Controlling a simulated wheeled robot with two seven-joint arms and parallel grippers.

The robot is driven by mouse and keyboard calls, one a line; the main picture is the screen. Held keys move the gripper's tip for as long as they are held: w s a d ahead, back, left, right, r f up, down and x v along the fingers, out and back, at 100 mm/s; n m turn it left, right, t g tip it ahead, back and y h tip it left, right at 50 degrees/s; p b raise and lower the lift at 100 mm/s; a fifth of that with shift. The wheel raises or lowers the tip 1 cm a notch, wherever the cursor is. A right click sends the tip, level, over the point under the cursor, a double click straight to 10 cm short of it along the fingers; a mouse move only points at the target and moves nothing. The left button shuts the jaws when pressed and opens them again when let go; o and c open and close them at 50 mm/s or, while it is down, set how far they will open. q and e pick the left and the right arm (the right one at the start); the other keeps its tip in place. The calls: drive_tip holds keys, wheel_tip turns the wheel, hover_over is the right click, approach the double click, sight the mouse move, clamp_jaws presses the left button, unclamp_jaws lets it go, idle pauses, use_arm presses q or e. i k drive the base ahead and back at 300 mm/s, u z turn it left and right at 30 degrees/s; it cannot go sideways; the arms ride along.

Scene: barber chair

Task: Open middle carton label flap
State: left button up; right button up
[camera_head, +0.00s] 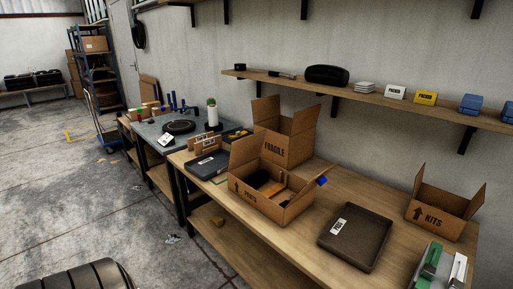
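Three open brown cartons stand on the wooden workbench. The front carton (267,211), with printing on its front too small to read surely, has flaps raised and dark and brown items inside. The carton marked FRAGILE (275,147) stands just behind it against the wall side, flaps up. The carton marked KITS (432,219) stands apart at the right, its side flaps up. I cannot tell for sure which one is the middle carton, and no separate label flap is clear. Neither of my grippers shows in this view.
A dark shallow tray (355,262) with a white label lies between the front and KITS cartons. Green and white items (441,266) are at the lower right. A wall shelf (292,82) holds small boxes above. A grey table (152,134) stands left; the floor (75,215) there is mostly clear.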

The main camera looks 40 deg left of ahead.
sight(245, 150)
drive_tip(key=u, duration=3)
drive_tip(key=i, duration=2.7)
drive_tip(key=z, duration=3.1)
drive_tip(key=k, duration=0.55)
drive_tip(key=z, duration=0.15)
